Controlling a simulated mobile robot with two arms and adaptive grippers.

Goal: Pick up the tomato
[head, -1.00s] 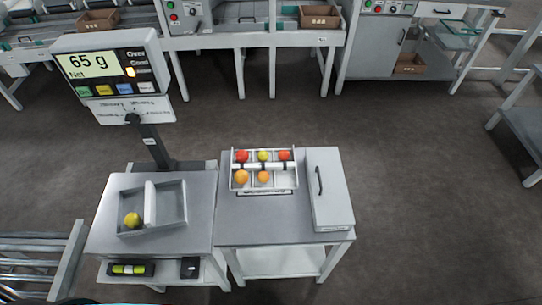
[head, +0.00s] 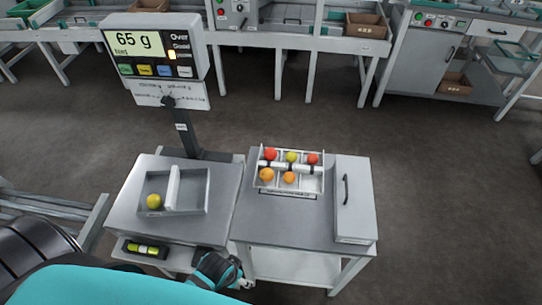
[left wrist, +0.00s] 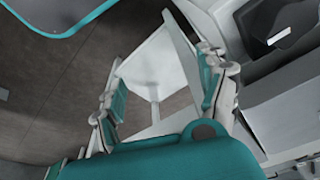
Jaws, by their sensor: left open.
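A yellow-green tomato (head: 154,202) lies in the left compartment of the grey divided tray (head: 206,196) on the scale, in the head view. The right compartment is empty. A white rack (head: 322,183) on the table to the right holds several tomatoes: red and yellow-green in the back row, orange in the front row. My left gripper (head: 240,282) is at the front edge of the tables, to the right of and nearer than the tray. In the left wrist view my left gripper (left wrist: 160,88) is open with nothing between its fingers. My right gripper is not in view.
The scale display (head: 139,42) reads 65 g on a post behind the tray. A grey box with a handle (head: 355,200) stands right of the rack. A dark holder (head: 145,248) sits on the lower shelf. The floor beyond the tables is clear.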

